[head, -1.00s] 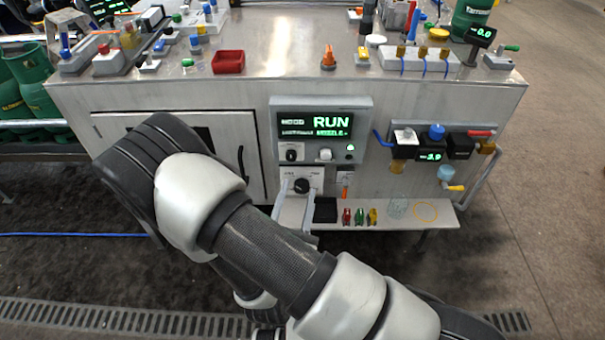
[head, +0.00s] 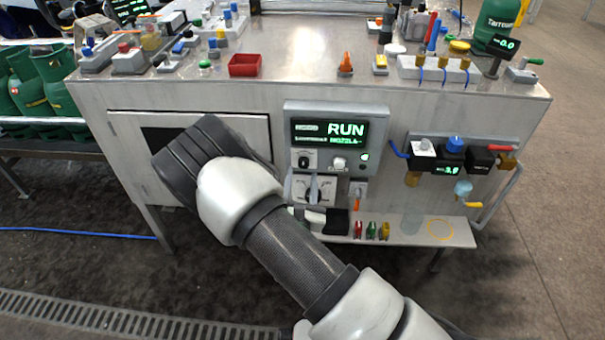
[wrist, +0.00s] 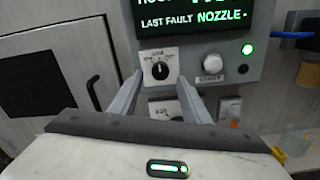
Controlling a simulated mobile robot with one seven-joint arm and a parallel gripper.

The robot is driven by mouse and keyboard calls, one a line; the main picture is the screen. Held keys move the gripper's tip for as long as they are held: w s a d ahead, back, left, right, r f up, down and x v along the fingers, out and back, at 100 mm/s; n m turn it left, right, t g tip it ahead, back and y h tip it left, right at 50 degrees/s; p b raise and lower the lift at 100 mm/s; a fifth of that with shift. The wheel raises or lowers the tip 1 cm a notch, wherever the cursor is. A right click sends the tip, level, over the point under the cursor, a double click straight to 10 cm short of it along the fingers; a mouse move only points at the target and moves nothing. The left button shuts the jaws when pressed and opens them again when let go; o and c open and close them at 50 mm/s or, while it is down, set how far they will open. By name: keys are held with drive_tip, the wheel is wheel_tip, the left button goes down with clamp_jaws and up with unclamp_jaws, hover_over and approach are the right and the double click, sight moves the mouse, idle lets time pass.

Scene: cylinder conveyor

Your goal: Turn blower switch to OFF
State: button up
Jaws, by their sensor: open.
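A control panel (head: 337,112) on the cabinet front reads RUN. A small black rotary knob (wrist: 160,70) sits on a white plate at its lower left; it also shows in the head view (head: 304,161). A second white plate with a larger knob is below, partly hidden by my gripper; this plate shows in the wrist view (wrist: 158,107). I cannot read which is the blower switch.
A white push button (wrist: 211,63) is right of the upper knob. A shelf (head: 455,232) below holds small coloured fittings. Valves and a gauge (head: 450,160) project from the cabinet at right. The cabinet door (head: 190,125) is behind my arm.

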sight(304, 166)
drive_tip(key=shift+w, duration=1.6)
drive_tip(key=shift+c, duration=0.3)
drive_tip(key=c, duration=1)
drive_tip(key=shift+n, duration=0.3)
drive_tip(key=n+p, duration=0.3)
drive_tip(key=n, duration=0.1)
drive_tip(key=shift+s+r+p, duration=0.1)
drive_tip(key=shift+p, duration=0.25)
drive_tip(key=shift+d+n+p, duration=0.15)
drive_tip(key=shift+n+p, duration=0.95)
drive_tip(key=shift+n, duration=1)
